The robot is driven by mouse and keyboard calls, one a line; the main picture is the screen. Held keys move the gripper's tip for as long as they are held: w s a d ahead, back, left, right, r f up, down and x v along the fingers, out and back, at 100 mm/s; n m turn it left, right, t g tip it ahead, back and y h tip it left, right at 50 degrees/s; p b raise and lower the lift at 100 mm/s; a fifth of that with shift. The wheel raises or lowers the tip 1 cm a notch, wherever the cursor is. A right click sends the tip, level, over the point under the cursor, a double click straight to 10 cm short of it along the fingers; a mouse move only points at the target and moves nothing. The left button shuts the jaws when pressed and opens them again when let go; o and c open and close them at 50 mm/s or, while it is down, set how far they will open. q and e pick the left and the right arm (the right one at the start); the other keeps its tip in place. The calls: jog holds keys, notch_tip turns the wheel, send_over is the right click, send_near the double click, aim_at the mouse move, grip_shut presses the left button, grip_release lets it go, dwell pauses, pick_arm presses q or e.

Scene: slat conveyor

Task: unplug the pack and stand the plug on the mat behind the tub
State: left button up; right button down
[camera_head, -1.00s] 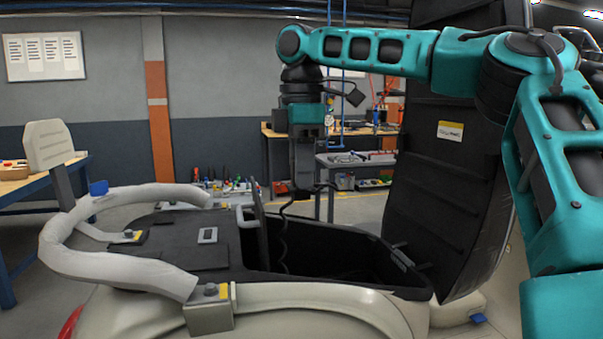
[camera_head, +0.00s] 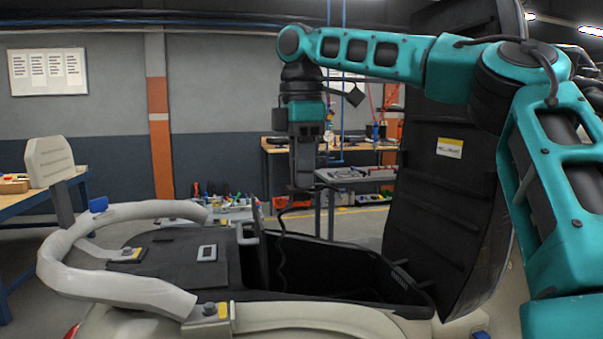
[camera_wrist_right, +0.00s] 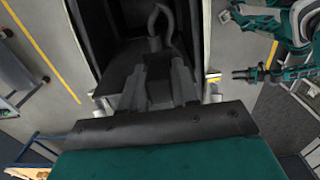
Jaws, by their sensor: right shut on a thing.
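My right gripper (camera_head: 302,188) hangs above the dark open tub (camera_head: 350,254) under the raised seat. Its two fingers (camera_wrist_right: 157,85) are shut on the plug, which is mostly hidden between them. A dark cable runs from the plug down into the tub, and a loop of cable (camera_wrist_right: 160,22) shows beyond the fingers in the right wrist view. I cannot make out the pack inside the dark tub. A flat black mat (camera_head: 180,263) lies left of the tub. My left gripper (camera_wrist_right: 245,73) appears small in the right wrist view, its opening unclear.
A pale grab rail (camera_head: 60,240) curves around the mat's left side. A thin black upright panel (camera_head: 259,245) stands at the tub's left end. The raised black seat (camera_head: 440,190) stands to the right. Workbenches stand farther back.

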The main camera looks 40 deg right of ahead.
jog(key=shift+r, duration=0.65)
dwell(0.4)
